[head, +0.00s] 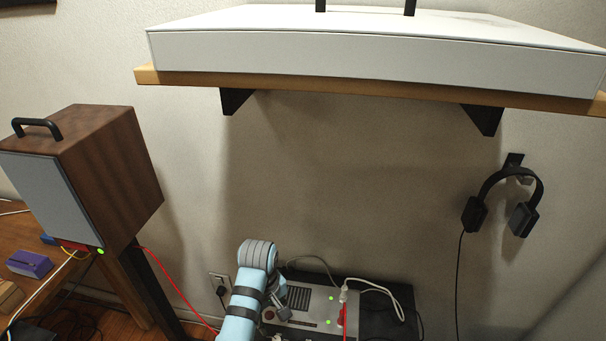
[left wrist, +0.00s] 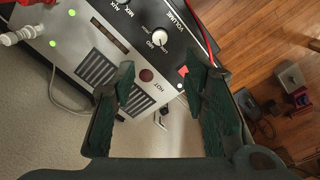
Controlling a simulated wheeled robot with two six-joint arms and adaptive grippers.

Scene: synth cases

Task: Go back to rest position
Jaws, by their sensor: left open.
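My left arm, light blue with dark bands, reaches up from the bottom of the head view. My left gripper (head: 279,306) is partly hidden beside the arm, at the grey panel device (head: 300,321). In the left wrist view, the left gripper (left wrist: 163,88) has its two dark green fingers spread apart with nothing held between them. The panel device (left wrist: 108,42) lies beyond the fingers, with a white volume knob (left wrist: 159,37), green lights and vents. I cannot tell whether a finger touches it. My right gripper is in neither view.
A wooden shelf (head: 300,84) bearing a white case (head: 360,52) spans the wall above. A wooden speaker box (head: 115,175) stands at left. Headphones (head: 523,218) hang at right. Red cables (head: 168,273) and white cables (head: 385,289) run near the device.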

